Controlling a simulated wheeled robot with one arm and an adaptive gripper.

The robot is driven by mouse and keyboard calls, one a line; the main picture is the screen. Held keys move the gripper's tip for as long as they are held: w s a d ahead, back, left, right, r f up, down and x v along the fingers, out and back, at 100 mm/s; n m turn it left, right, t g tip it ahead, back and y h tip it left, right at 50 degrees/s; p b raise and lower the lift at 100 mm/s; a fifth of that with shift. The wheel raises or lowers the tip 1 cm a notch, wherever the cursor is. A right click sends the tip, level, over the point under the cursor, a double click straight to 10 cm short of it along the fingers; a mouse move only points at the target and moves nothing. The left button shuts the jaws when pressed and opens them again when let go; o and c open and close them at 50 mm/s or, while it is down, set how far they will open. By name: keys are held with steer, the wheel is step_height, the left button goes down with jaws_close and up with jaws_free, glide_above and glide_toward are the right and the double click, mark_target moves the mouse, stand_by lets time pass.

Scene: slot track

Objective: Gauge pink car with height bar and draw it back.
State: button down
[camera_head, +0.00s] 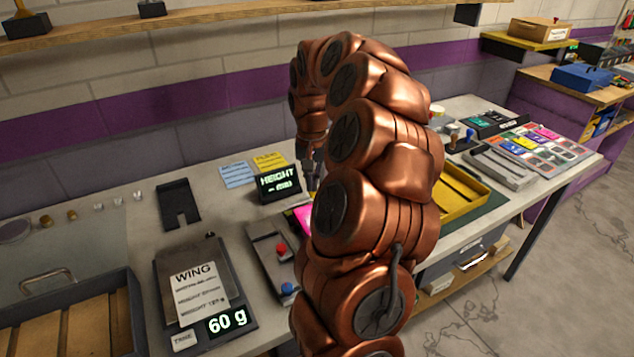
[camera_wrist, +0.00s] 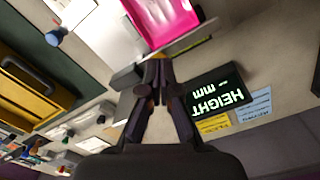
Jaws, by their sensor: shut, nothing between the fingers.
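The pink car (camera_wrist: 165,18) shows at the top of the wrist view, cut off by the frame edge. In the head view only a pink sliver of it (camera_head: 303,214) shows beside my arm. A thin grey bar (camera_wrist: 196,40), apparently the height bar, runs slantwise between the car and my fingertips in the wrist view. My gripper (camera_wrist: 157,72) is shut and empty, its tips close to this bar; I cannot tell whether they touch it. The black height display (camera_wrist: 218,103) reads "HEIGHT - mm"; it also stands on the bench in the head view (camera_head: 279,183).
A scale (camera_head: 205,290) reading 60 g carries a WING card at the left. A grey fixture (camera_head: 268,250) with red and blue knobs stands near my arm. A yellow tray (camera_head: 470,212) lies to the right. Blue and yellow notes (camera_head: 270,161) lie behind the display.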

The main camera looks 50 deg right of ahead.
steer(key=shift+f+b, duration=0.45)
steer(key=shift+f, duration=0.2)
stand_by(0.4)
stand_by(0.9)
steer(key=shift+r+p, duration=0.85)
steer(key=shift+r, duration=3.2)
